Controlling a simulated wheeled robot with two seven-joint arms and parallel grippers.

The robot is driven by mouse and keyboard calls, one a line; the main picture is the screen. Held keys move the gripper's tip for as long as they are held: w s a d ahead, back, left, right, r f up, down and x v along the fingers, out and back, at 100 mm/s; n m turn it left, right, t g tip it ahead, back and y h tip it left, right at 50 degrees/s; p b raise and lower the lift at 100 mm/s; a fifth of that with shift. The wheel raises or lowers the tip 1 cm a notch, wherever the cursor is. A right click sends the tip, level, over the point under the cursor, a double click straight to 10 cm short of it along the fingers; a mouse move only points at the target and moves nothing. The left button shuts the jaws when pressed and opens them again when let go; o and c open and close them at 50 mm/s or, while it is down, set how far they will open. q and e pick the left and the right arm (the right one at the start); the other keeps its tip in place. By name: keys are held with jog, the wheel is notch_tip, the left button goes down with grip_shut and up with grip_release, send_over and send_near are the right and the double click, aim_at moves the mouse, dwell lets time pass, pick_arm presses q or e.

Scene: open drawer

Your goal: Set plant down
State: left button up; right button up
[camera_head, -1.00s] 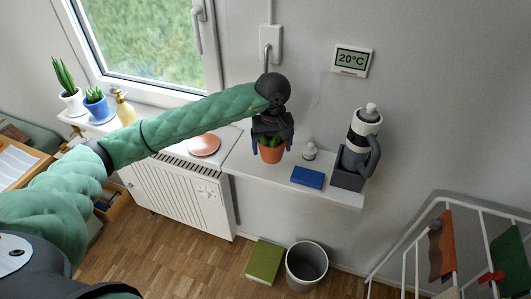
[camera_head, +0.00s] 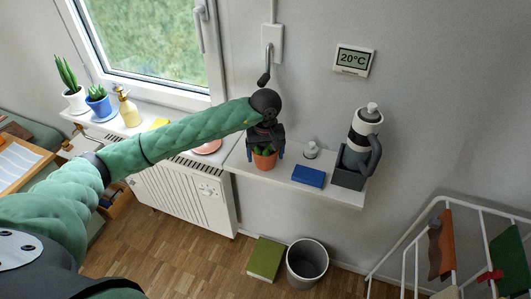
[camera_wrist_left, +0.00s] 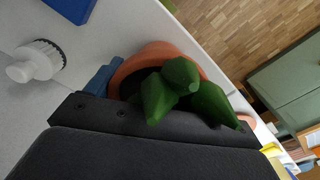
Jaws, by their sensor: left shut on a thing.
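A green plant in an orange terracotta pot (camera_head: 264,161) is at the left part of the white wall shelf (camera_head: 328,192). My left gripper (camera_head: 266,151) is above the pot, with its blue fingertips on both sides, shut on it. In the left wrist view the plant's thick green leaves (camera_wrist_left: 178,92) and the pot's orange rim (camera_wrist_left: 150,54) show close to my dark gripper body. I cannot tell if the pot's base touches the shelf. My right gripper is not in view.
A radiator (camera_head: 184,190) is at left. A grey bin (camera_head: 307,262) and a green book (camera_head: 265,259) are on the floor.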

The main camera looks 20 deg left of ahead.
pick_arm(q)
jog(key=o, duration=1.2)
jog(key=shift+f, duration=0.1)
jog(key=shift+o, duration=0.6)
notch_tip(320, 180, up, 5)
jog(key=shift+w+f, duration=0.1)
jog(key=shift+f, duration=0.05)
notch_tip(320, 180, up, 7)
jog(key=shift+f, duration=0.15)
jog(key=shift+r, duration=0.45)
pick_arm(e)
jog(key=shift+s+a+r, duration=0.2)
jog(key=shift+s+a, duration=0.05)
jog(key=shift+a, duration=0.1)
